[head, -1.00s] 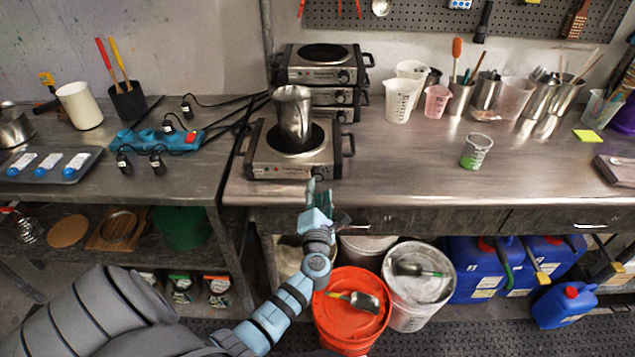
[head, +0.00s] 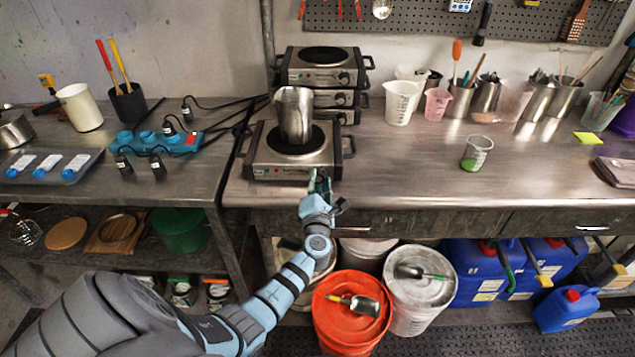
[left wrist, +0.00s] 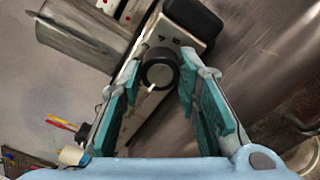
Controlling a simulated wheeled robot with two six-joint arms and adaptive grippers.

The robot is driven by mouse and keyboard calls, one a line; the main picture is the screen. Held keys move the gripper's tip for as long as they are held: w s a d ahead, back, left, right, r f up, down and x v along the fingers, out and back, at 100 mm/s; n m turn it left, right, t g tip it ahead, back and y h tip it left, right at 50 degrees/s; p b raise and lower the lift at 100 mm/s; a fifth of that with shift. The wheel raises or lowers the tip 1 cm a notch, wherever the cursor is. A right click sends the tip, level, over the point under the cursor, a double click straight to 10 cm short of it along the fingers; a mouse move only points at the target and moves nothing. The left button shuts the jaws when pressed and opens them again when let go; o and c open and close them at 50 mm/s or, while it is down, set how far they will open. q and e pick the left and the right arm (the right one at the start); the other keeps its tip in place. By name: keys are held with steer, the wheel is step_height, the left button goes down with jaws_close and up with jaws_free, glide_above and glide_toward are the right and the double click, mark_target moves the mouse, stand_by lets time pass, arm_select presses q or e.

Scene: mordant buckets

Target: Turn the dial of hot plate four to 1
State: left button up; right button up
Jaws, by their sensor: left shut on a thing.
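A silver hot plate (head: 262,170) with a black round top stands at the front edge of the metal bench. A metal pitcher (head: 293,115) stands on it and also shows in the left wrist view (left wrist: 85,38). My left gripper (head: 320,182) is at the right part of the hot plate's front and hides its dial in the head view. In the left wrist view, the black dial (left wrist: 158,70) lies between the teal fingers (left wrist: 160,92), which are shut on it. Its white mark points down and left in that view. Scale figures show beside it, one a 4. My right gripper is out of view.
More hot plates (head: 322,72) are stacked behind. Below are an orange bucket (head: 335,330) and a white bucket (head: 410,318). A blue power strip (head: 150,141) lies left.

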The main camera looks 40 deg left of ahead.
arm_select(q)
steer(key=shift+r, duration=0.1)
steer(key=m+p, duration=0.2)
steer(key=m, duration=0.1)
steer(key=shift+m, duration=0.3)
steer(key=shift+m+p, duration=1.1)
steer(key=shift+m, duration=0.6)
steer(key=o, duration=0.9)
